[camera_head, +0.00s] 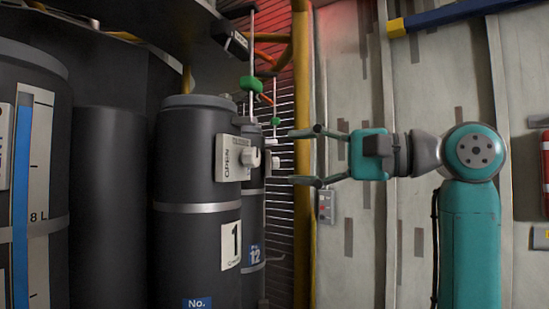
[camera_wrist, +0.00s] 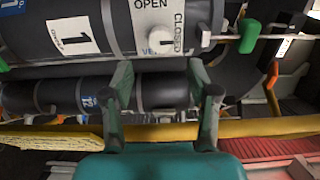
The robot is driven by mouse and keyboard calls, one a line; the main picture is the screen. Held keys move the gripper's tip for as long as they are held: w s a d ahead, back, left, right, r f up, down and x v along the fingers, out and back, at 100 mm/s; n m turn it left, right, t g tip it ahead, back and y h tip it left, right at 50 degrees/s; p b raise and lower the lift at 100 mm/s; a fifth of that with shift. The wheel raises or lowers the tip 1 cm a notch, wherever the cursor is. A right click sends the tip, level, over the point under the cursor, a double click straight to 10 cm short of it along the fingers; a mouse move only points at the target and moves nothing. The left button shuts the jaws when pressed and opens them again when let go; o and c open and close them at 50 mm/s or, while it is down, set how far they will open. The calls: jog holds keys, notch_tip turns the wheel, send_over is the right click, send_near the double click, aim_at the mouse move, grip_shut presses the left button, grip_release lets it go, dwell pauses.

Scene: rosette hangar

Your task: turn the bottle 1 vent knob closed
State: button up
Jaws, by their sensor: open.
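Bottle 1 (camera_head: 198,130) is a dark cylinder with grey bands and a white "1" label (camera_head: 231,245); it also shows sideways in the wrist view (camera_wrist: 118,28). Its white vent knob (camera_head: 252,158) sits on a light plate (camera_head: 231,158) reading OPEN. In the wrist view the knob (camera_wrist: 166,40) is beside the words OPEN and CLOSED; which way it points is unclear. My gripper (camera_head: 291,157) is open and empty, to the right of the knob with a gap. In the wrist view its fingertips (camera_wrist: 158,68) spread to either side of the knob, apart from it.
A larger dark tank (camera_head: 40,130) with a level scale stands at left. Bottle 12 (camera_head: 253,225) is close behind bottle 1. A green handle (camera_head: 251,84) on a rod hangs above the knob. A yellow post (camera_head: 302,80) rises behind my fingers.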

jog(key=shift+v, duration=2.05)
